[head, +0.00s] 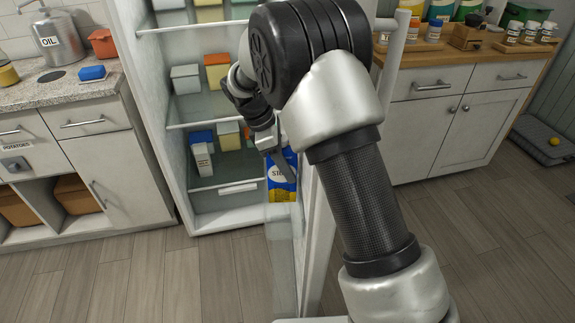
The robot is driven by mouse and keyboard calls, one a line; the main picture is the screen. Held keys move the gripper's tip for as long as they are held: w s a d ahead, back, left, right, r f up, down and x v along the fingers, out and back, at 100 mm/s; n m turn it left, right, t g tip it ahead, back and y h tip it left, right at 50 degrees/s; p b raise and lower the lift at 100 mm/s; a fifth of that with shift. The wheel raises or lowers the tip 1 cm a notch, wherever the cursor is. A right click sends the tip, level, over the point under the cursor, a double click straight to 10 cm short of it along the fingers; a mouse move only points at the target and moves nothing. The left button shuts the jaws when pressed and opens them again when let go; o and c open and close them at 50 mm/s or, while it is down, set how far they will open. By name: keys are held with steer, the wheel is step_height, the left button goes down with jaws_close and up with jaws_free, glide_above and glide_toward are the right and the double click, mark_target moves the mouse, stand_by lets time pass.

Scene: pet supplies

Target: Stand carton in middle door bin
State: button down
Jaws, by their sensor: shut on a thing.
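The carton (282,184) is blue, yellow and white, with partly hidden lettering. It is upright beside the inner face of the open fridge door (312,232). My gripper (270,149) is shut on the carton's upper part, and my arm hides part of the grip. Clear bin walls (283,232) show on the door around and below the carton. I cannot tell whether the carton's base rests in the middle bin or hangs above it.
The fridge shelves (205,184) to the left hold several boxes and a white carton (203,160). A cabinet (455,120) stands behind the door at right. The wood floor in front is clear.

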steer(key=c, duration=0.9)
jaws_free()
steer(key=shift+f, duration=0.1)
steer(key=shift+p+v, duration=1)
steer(key=shift+v, duration=2.9)
